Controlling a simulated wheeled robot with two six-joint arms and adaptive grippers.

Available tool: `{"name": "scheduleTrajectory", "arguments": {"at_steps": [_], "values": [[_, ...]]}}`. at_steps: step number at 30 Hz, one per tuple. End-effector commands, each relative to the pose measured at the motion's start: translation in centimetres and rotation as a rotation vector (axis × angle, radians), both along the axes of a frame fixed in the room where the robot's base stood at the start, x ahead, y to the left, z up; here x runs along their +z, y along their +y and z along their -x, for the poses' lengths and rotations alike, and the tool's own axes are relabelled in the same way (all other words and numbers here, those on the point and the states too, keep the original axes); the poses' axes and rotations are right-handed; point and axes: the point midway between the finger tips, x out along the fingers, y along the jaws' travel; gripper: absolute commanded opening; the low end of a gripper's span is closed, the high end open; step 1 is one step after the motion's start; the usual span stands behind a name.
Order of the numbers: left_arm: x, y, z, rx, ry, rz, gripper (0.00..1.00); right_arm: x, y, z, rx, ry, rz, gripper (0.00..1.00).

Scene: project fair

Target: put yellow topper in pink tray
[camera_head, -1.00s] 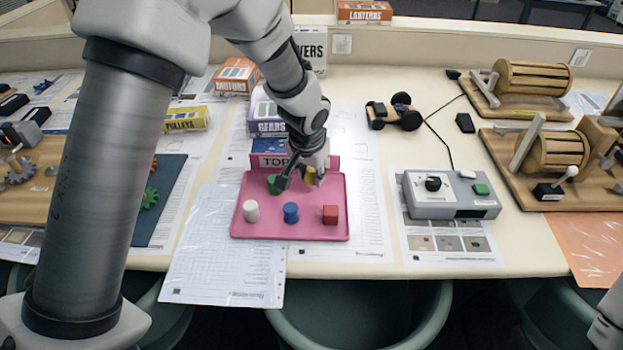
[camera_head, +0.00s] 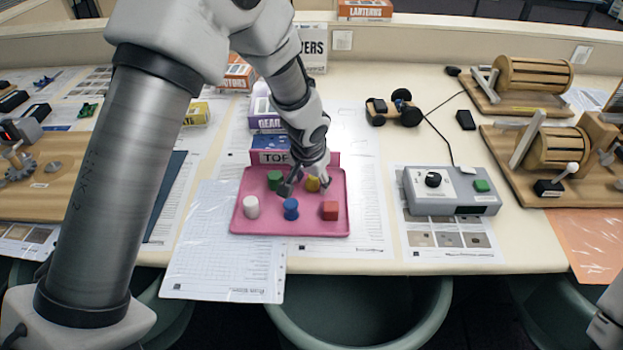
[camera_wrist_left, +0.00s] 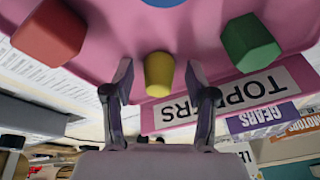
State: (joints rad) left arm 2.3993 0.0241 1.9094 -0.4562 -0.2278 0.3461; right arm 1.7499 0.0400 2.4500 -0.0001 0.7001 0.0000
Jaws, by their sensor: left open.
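The yellow topper (camera_head: 313,184) is in the back row of the pink tray (camera_head: 320,233), right of centre. My left gripper (camera_head: 304,186) is over the tray's back half, pointing down and partly covering the yellow topper. In the left wrist view the open fingers (camera_wrist_left: 158,80) are on either side of the yellow topper (camera_wrist_left: 159,74), with a gap at each side. The tray also holds a green topper (camera_head: 275,179), a white topper (camera_head: 251,207), a blue topper (camera_head: 291,209) and a red topper (camera_head: 330,210). The right gripper cannot be seen.
A grey device (camera_head: 452,192) stands right of the tray. Paper sheets (camera_head: 222,265) lie flat at the front left. A small wheeled cart (camera_head: 394,110) is behind at right.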

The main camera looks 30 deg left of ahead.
Motion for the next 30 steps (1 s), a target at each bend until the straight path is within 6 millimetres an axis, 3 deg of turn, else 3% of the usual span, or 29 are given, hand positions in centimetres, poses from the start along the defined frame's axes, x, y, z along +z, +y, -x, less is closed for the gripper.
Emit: {"name": "scheduleTrajectory", "arguments": {"at_steps": [5, 12, 18, 30], "values": [[1.9, -0.1, 0.3, 0.001, -0.004, 0.000, 0.57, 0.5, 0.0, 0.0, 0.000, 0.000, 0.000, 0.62], [7.7, -0.7, 2.0, -0.001, -0.005, 0.000, 0.57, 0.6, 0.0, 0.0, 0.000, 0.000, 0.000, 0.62], [11.2, -1.0, 3.1, 0.000, -0.002, -0.001, 0.57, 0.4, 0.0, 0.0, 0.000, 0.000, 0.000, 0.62], [11.6, -1.1, 3.4, 0.000, 0.007, 0.001, 0.57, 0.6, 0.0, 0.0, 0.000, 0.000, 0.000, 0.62]]}}
